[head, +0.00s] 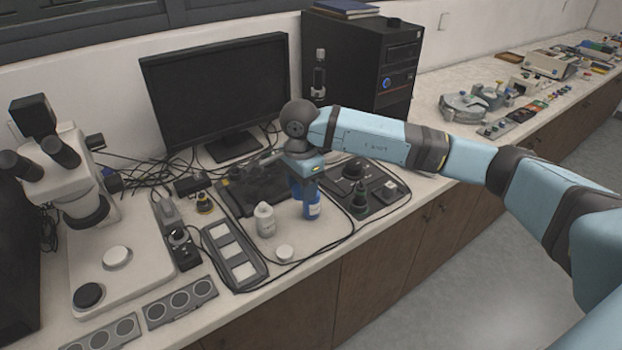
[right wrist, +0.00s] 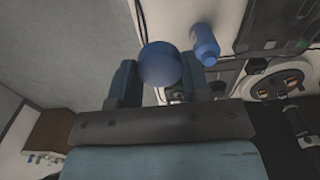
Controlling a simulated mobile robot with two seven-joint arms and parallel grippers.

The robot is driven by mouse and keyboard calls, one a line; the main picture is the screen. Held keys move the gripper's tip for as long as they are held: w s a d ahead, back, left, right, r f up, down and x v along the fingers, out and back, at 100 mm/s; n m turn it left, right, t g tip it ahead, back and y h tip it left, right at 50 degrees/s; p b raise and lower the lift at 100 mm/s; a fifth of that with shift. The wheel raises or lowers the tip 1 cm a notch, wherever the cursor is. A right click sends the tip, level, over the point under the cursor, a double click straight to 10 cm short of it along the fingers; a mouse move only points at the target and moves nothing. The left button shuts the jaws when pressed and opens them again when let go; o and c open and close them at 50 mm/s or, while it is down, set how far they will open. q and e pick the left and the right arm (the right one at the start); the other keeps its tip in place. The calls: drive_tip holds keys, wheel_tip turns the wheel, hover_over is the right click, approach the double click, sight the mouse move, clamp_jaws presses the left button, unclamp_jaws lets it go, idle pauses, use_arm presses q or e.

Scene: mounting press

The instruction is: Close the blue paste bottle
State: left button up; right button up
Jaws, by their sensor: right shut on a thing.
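My left gripper is not in view.
A monitor (head: 215,85) and computer tower (head: 365,60) are behind; a microscope (head: 75,170) is at left.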

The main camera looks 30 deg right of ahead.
drive_tip(key=n, duration=0.2)
drive_tip(key=a+n, duration=0.1)
drive_tip(key=n, duration=0.2)
drive_tip(key=shift+s+a+f+n, duration=0.1)
drive_tip(key=shift+a+f+n, duration=0.05)
drive_tip(key=shift+a+n, duration=0.2)
drive_tip(key=shift+s+a+f+n, duration=0.1)
drive_tip(key=shift+a+n, duration=0.3)
drive_tip(key=shift+n, duration=1.4)
drive_tip(key=shift+s+a+f+n, duration=0.1)
drive_tip(key=shift+a+n, duration=0.35)
drive_tip(key=shift+n, duration=1.4)
drive_tip(key=shift+a+f+n, duration=0.1)
drive_tip(key=shift+a+n, duration=0.3)
drive_tip(key=shift+n, duration=1.4)
